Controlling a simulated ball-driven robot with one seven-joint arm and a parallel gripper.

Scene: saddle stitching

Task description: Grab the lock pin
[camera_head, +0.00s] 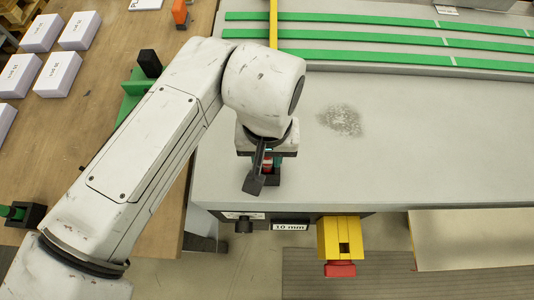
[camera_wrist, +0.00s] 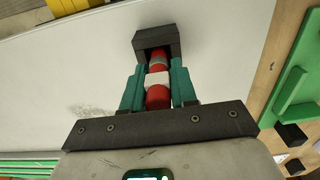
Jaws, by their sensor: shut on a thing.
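The lock pin (camera_wrist: 158,80) is red with a white band in the wrist view. It lies between the two green fingers of my gripper (camera_wrist: 157,85), which are shut on it. The pin's far end sits inside a dark block (camera_wrist: 157,41) with an open front. In the head view my gripper (camera_head: 267,165) is at the left front corner of the grey table (camera_head: 420,130), and a little red of the pin shows there. My wrist hides most of the pin in the head view.
Green strips (camera_head: 380,39) run along the back of the table. A yellow block with a red end (camera_head: 340,240) hangs at the front edge, beside a "10 mm" label (camera_head: 290,226). White boxes (camera_head: 58,74) lie on the wooden table at left. The grey surface right of my gripper is clear.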

